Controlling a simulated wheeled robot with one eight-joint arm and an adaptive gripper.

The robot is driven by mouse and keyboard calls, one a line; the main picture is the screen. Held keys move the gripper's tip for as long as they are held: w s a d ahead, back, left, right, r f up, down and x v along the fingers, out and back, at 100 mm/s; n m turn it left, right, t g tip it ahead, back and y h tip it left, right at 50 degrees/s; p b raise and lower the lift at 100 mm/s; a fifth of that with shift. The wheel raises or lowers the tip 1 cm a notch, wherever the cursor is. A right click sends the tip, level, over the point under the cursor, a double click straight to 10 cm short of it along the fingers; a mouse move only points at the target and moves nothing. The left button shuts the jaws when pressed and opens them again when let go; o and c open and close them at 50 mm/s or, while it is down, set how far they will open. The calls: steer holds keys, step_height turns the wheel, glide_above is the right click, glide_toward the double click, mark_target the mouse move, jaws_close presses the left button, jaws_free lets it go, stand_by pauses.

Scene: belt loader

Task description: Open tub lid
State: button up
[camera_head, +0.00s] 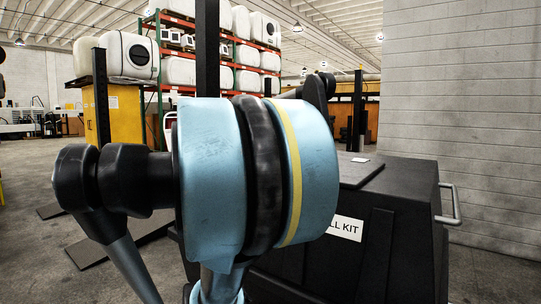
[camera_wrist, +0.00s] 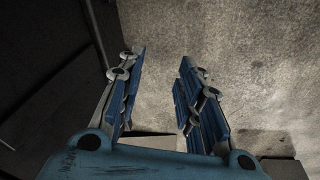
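A black tub (camera_head: 400,230) with a white label ending in "LL KIT" stands behind my arm in the head view. Its dark lid (camera_head: 400,172) looks shut, and a flat raised panel lies on top. A grey metal handle (camera_head: 452,206) sticks out from the tub's right side. My blue arm joint hides the tub's left part. My gripper (camera_wrist: 163,58) shows in the wrist view with its two blue-padded fingers apart and nothing between them. It is hidden in the head view, so its distance to the lid cannot be told.
The wrist view shows bare concrete floor (camera_wrist: 240,70) beyond the fingers and a dark surface (camera_wrist: 45,50) at left. A grey block wall (camera_head: 460,80) is on the right in the head view. Racks with white tanks (camera_head: 128,56) stand behind. Floor is open at the left.

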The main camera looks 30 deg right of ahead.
steer(key=w+d+r+n, duration=0.1)
steer(key=w+d+r, duration=0.45)
steer(key=r, duration=0.35)
steer(key=w+d+r, duration=0.4)
steer(key=d+r, duration=0.3)
steer(key=r, duration=0.2)
steer(key=w+d+r+n+g+h, duration=0.1)
steer(key=d+r, duration=0.6)
steer(key=d, duration=0.2)
steer(key=w+d+r+n, duration=0.1)
steer(key=w+d+r, duration=0.1)
steer(key=d+r, duration=0.7)
steer(key=d+f, duration=0.1)
steer(key=f, duration=0.5)
steer(key=d+f, duration=0.1)
steer(key=f, duration=0.4)
steer(key=w+d+f, duration=0.1)
steer(key=f, duration=0.5)
steer(key=shift+d+f, duration=0.3)
steer(key=shift+f, duration=0.05)
jaws_close()
